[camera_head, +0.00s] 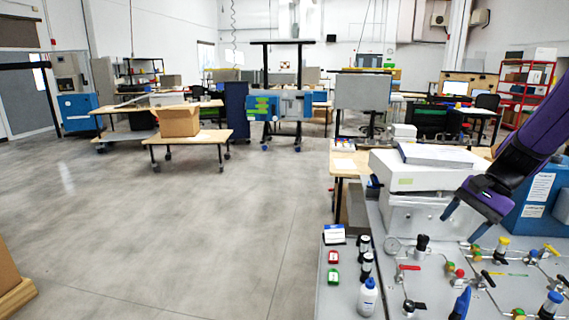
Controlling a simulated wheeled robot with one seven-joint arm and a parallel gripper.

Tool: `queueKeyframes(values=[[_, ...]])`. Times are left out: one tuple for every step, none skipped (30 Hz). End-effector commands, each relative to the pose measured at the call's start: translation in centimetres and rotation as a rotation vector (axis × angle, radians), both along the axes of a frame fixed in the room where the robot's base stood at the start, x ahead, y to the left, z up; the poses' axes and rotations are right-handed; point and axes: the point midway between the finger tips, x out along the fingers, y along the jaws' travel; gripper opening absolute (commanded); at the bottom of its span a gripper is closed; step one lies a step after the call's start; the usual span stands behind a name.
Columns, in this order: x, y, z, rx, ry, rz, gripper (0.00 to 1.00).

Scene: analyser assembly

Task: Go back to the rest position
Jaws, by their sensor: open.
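My gripper (461,226) is in the right part of the view, at the end of my purple arm, which comes in from the right edge. Its two dark fingers point down and to the left and are spread apart. Nothing shows between them. It hangs in front of a white box-shaped device (410,180) and over the back of a grey work surface (345,300). I cannot tell its exact height above the surface.
The grey surface carries several valves with coloured handles, a white bottle (367,297), dark-capped fittings and a small card (334,234). A blue box (535,205) stands right of the gripper. A cardboard box (178,121) sits on a wheeled table. Open floor lies at left.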

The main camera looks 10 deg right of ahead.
Motion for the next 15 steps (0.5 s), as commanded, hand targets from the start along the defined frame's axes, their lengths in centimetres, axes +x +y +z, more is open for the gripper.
queueKeyframes(values=[[-0.6,1.2,1.2,-0.041,-0.028,0.051,0.59],[-0.9,1.8,1.8,-0.064,-0.042,0.079,0.59],[-1.4,2.6,2.5,-0.094,-0.062,0.115,0.59],[-1.8,3.1,3.1,-0.117,-0.076,0.142,0.59],[-2.2,3.7,3.5,-0.138,-0.09,0.169,0.59],[-2.8,4.4,4.2,-0.168,-0.11,0.205,0.59],[-3.2,4.9,4.7,-0.189,-0.127,0.231,0.59],[-3.6,5.4,5.2,-0.212,-0.142,0.257,0.59],[-4.3,6.0,5.7,-0.241,-0.163,0.292,0.59],[-4.7,6.5,6.2,-0.263,-0.18,0.319,0.59],[-5.2,6.9,6.6,-0.285,-0.197,0.344,0.59],[-5.8,7.5,7.2,-0.313,-0.22,0.378,0.59],[-6.4,7.9,7.6,-0.336,-0.237,0.403,0.59],[-6.8,8.3,7.9,-0.357,-0.256,0.428,0.59],[-7.5,8.8,8.4,-0.386,-0.28,0.461,0.59]])
